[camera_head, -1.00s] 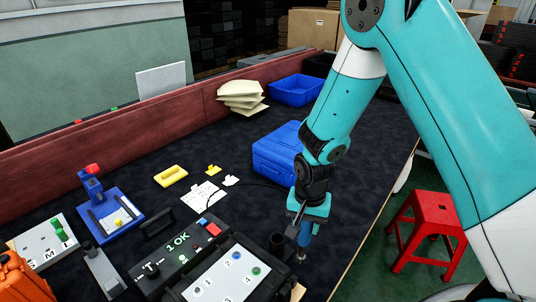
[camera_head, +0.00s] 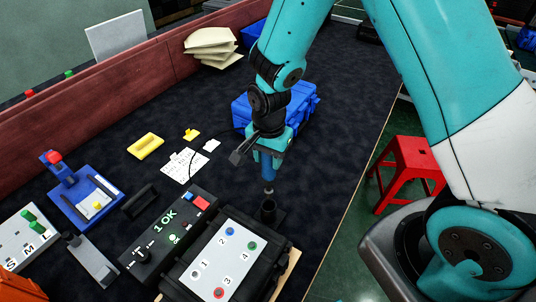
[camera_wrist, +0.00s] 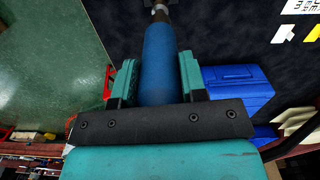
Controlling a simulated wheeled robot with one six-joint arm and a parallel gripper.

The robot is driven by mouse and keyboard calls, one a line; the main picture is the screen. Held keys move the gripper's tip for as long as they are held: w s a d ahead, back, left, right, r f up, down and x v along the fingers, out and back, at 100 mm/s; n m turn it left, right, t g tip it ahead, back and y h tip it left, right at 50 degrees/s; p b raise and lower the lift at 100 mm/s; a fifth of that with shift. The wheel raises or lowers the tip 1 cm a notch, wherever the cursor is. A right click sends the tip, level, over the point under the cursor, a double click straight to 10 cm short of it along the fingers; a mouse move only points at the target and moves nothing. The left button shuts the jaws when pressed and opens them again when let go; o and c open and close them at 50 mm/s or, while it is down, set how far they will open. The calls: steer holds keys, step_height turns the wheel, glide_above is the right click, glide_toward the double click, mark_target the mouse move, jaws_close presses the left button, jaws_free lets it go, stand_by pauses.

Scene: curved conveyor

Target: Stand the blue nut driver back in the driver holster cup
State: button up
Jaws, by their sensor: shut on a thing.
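The blue nut driver (camera_head: 267,164) hangs upright, handle up and metal shaft down, in my gripper (camera_head: 268,152). My gripper is shut on its blue handle. The black driver holster cup (camera_head: 268,212) stands on the table beside the numbered box. The driver's tip shows just above or at the cup's mouth in the head view; whether it has entered the cup I cannot tell. In the wrist view the blue handle (camera_wrist: 159,58) lies between my two teal fingers, and the cup cannot be made out.
The numbered black box (camera_head: 228,258) is close in front of the cup. A control box reading 10K (camera_head: 166,233) is to the left. A blue case (camera_head: 300,108) lies behind my gripper. A red stool (camera_head: 408,165) stands off the table's right edge.

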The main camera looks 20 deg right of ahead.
mark_target(269, 186)
steer(key=shift+a+f+b, duration=0.1)
steer(key=shift+f+b, duration=4.25)
steer(key=shift+f, duration=1.7)
steer(key=o, duration=1.8)
step_height(269, 186, up, 18)
steer(key=shift+f+b, duration=0.25)
steer(key=shift+b, duration=0.5)
steer(key=s+a+r+n+y, duration=0.1)
steer(key=s+r+n, duration=0.1)
steer(key=s+n, duration=0.3)
steer(key=s+a+r+n+y, duration=0.1)
steer(key=s+a+r+n, duration=0.1)
steer(key=s+n, duration=0.4)
steer(key=s+a+r+n+y, duration=0.1)
steer(key=s+r+n+y, duration=0.1)
steer(key=s+r+n, duration=0.2)
steer(key=shift+s+a+n, duration=0.15)
steer(key=shift+s+n, duration=0.45)
steer(key=shift+s, duration=0.45)
steer(key=shift+s+a+n, duration=0.1)
steer(key=shift+s+n, duration=0.5)
steer(key=shift+s, duration=0.4)
